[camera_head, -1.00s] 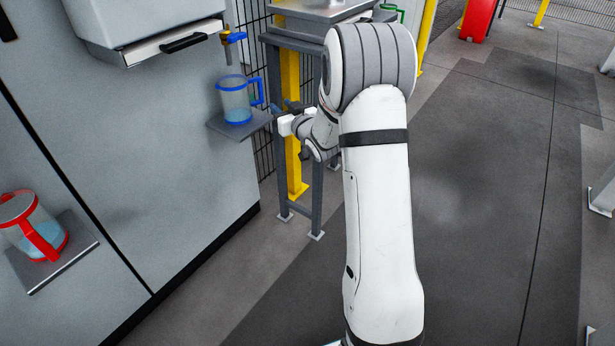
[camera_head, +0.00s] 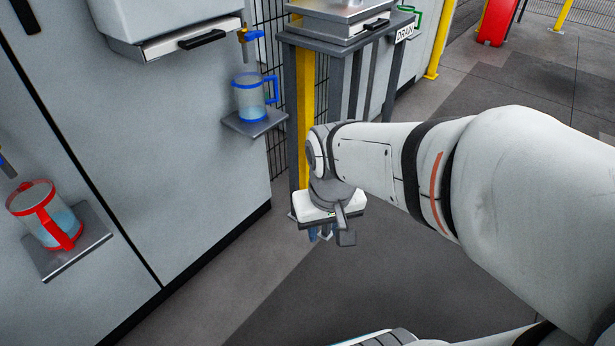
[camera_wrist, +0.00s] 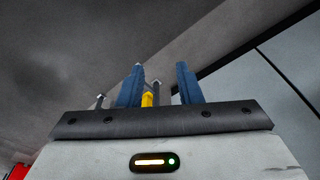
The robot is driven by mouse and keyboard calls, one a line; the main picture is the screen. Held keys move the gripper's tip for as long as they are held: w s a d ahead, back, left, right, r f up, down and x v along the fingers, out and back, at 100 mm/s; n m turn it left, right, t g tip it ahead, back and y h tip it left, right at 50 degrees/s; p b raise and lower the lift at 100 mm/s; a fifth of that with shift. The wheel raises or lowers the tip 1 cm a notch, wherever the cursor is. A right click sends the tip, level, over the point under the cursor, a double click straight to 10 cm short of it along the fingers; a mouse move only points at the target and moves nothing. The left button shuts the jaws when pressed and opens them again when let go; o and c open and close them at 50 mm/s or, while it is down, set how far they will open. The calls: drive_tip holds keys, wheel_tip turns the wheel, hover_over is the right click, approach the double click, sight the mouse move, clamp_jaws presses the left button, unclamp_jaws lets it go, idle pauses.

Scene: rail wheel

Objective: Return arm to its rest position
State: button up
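My gripper (camera_head: 321,233) hangs fingers-down in the head view, below my bent wrist and in front of a yellow post (camera_head: 305,110). It is clear of the blue-handled jug and its shelf. In the wrist view, my gripper's two blue fingers (camera_wrist: 160,84) stand apart with nothing held between them. My arm is bent, with its forearm reaching in from the right of the head view.
A blue-handled jug (camera_head: 249,98) stands on a small wall shelf (camera_head: 262,128) under a blue tap (camera_head: 250,36). A red-handled jug (camera_head: 46,215) stands on a lower-left shelf (camera_head: 85,246). A grey stand (camera_head: 335,42) is behind my arm. Open floor lies at right.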

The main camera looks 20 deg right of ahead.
drive_tip(key=shift+s+d, duration=0.4)
drive_tip(key=shift+s, duration=0.15)
wheel_tip(320, 180, up, 33)
drive_tip(key=t+p, duration=0.1)
drive_tip(key=p, duration=2.9)
drive_tip(key=shift+s, duration=0.25)
